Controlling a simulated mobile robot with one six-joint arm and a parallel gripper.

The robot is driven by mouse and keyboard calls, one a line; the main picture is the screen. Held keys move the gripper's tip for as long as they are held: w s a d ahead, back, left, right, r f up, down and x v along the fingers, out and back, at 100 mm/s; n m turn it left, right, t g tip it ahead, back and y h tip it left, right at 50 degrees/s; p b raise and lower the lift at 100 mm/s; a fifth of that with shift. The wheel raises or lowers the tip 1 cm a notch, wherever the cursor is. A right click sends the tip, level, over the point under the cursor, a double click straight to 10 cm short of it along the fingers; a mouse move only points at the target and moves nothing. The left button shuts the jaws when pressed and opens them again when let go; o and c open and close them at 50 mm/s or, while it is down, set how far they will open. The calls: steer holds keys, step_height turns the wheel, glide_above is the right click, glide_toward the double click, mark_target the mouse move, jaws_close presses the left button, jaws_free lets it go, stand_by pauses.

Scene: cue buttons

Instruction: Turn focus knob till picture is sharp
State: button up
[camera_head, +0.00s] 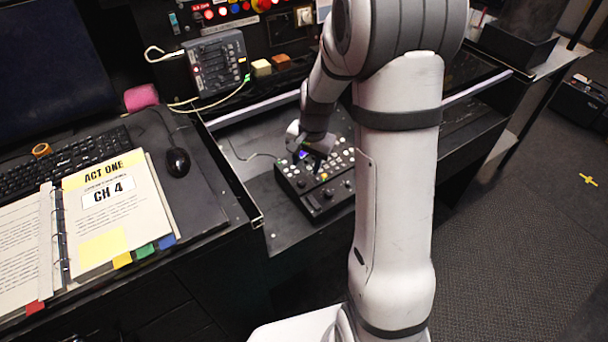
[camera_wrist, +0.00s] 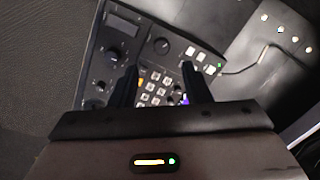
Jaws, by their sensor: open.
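A black control panel (camera_head: 318,186) with several knobs and lit buttons lies on the desk's recessed shelf. My gripper (camera_head: 318,160) is over its far-left part, pointing down. In the wrist view the panel shows a large dark knob (camera_wrist: 116,55), another knob (camera_wrist: 162,46) and a keypad of pale buttons (camera_wrist: 155,90). My gripper (camera_wrist: 160,67) is open, its two dark fingers apart above the keypad with nothing held between them. Contact with the panel cannot be told. No label shows which knob is focus. A small dark display (camera_wrist: 123,24) is on the panel.
An open binder (camera_head: 112,215), a mouse (camera_head: 177,161) and a keyboard (camera_head: 65,162) lie on the left desk. A dark monitor (camera_head: 50,70) stands behind. A grey cabled device (camera_head: 216,63) sits beyond the panel. My arm hides the shelf's middle. Floor at right is mostly clear.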

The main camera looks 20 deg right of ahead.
mark_target(302, 182)
steer(key=f, duration=0.4)
steer(key=a+f, duration=0.1)
steer(key=f, duration=0.2)
steer(key=shift+w, duration=0.3)
steer(key=shift+r, duration=0.1)
steer(key=shift+c, duration=0.3)
